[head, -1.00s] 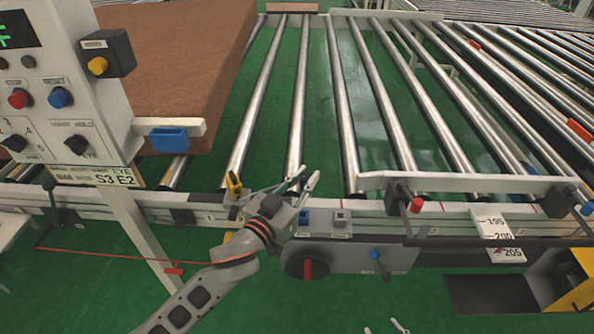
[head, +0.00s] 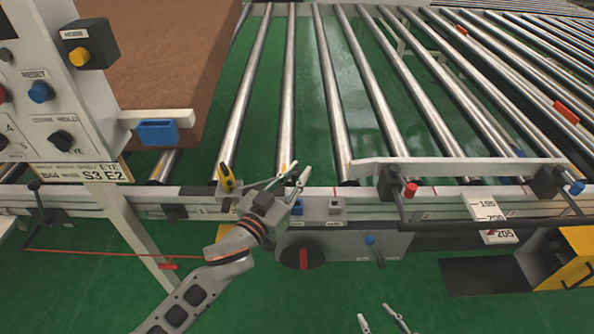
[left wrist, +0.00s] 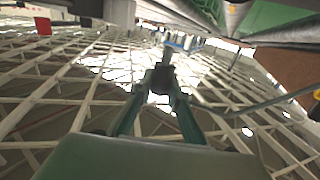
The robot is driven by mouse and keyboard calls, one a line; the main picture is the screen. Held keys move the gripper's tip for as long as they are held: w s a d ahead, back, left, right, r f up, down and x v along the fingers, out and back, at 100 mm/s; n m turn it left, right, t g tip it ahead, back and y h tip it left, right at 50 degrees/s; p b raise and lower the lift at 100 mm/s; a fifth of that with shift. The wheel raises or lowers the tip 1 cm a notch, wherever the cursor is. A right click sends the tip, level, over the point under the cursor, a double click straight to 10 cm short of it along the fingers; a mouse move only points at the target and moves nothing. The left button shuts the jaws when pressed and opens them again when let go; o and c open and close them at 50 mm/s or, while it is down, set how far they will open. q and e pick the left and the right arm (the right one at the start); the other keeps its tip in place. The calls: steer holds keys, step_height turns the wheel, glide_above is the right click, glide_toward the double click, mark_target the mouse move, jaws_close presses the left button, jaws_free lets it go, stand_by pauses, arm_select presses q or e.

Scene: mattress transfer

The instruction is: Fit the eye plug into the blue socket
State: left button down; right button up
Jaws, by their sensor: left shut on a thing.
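My left gripper (head: 299,175) is over the conveyor's front rail; in the left wrist view its fingers are shut on a small dark block (left wrist: 162,79), probably the eye plug. In the head view the held piece is too small or hidden to make out. A small blue socket (head: 297,207) sits on the grey front box, just below the left fingertips, beside a grey socket (head: 335,206). A blue piece (left wrist: 178,44) shows beyond the held block in the left wrist view. Only the fingertips of my right gripper (head: 374,314) show at the bottom edge, apart and empty.
A control panel (head: 50,120) stands at left, with a blue open-topped holder (head: 158,132) on its bracket. A yellow-black piece (head: 227,178) stands on the rail left of the gripper.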

arm_select(q)
step_height(320, 180, down, 3)
steer(key=shift+f+b, duration=0.15)
steer(key=shift+b, duration=0.7)
steer(key=shift+f, duration=0.45)
arm_select(e)
steer(key=shift+s+d+f, duration=0.15)
steer(key=shift+f, duration=1.3)
arm_select(q)
steer(key=shift+p, duration=0.5)
arm_select(e)
steer(key=shift+w+r, duration=0.2)
steer(key=shift+r, duration=0.35)
steer(key=shift+w+r, duration=0.15)
steer(key=shift+r, duration=0.4)
arm_select(q)
steer(key=shift+f+b, duration=0.85)
steer(key=shift+f, duration=0.8)
arm_select(e)
steer(key=shift+s+f, duration=0.2)
steer(key=shift+f, duration=0.4)
steer(key=shift+s+f, duration=0.2)
steer(key=shift+f, duration=0.4)
arm_select(q)
steer(key=c, duration=1.8)
jaws_free()
steer(key=shift+c, duration=0.2)
steer(key=v, duration=1.2)
